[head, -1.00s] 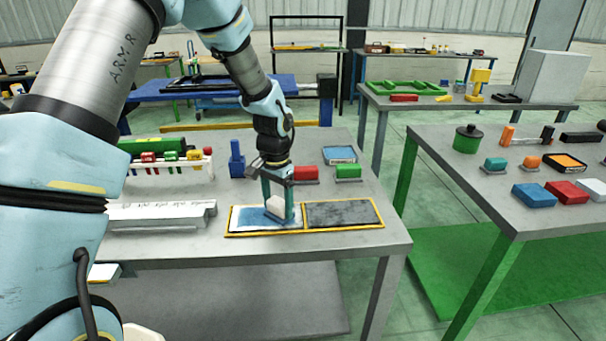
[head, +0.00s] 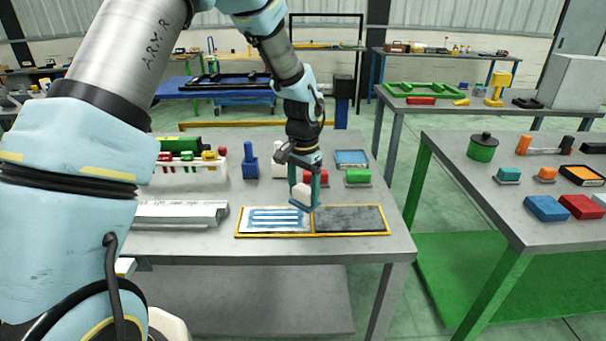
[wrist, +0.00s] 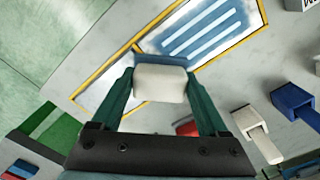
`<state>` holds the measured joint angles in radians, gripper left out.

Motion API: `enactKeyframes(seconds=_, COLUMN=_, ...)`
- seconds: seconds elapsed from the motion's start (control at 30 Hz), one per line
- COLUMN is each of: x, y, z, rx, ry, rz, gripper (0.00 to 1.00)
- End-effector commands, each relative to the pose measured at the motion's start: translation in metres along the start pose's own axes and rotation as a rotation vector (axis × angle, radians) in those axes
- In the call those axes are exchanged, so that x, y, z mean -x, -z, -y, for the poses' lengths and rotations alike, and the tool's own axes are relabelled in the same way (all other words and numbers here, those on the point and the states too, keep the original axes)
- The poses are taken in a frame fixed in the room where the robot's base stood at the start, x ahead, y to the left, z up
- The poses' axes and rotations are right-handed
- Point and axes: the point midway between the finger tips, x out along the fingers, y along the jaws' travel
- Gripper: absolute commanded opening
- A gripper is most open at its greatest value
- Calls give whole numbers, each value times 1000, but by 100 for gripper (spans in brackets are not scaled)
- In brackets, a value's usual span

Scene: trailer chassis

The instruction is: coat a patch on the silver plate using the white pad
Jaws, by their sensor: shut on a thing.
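My gripper (head: 305,190) is shut on the white pad (head: 300,194), a pale block with a blue underside. The pad also shows between the green fingers in the wrist view (wrist: 160,83). The silver plate (head: 262,230) is the left panel in a yellow frame on the near table. A blue patch with several pale stripes covers much of it, also clear in the wrist view (wrist: 205,32). The pad is over the plate's right end, near the divider; it appears raised, but contact is hard to tell.
A dark grey panel (head: 350,219) fills the frame's right half. Behind are a shallow tray with blue inside (head: 351,158), a green block (head: 357,177) and a blue upright tool (head: 250,162). A metal rail (head: 180,213) lies at left. A second table (head: 515,200) stands at right.

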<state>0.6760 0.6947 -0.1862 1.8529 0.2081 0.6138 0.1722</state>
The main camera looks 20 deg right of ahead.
Motion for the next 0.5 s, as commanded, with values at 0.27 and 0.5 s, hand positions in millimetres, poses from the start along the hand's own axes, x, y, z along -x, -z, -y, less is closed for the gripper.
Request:
enactKeyframes(seconds=0.27, x=26, y=2, z=-2, rx=1, ry=0, rz=-1, gripper=17)
enactKeyframes(seconds=0.5, x=29, y=3, z=-2, rx=1, ry=0, rz=-1, gripper=17)
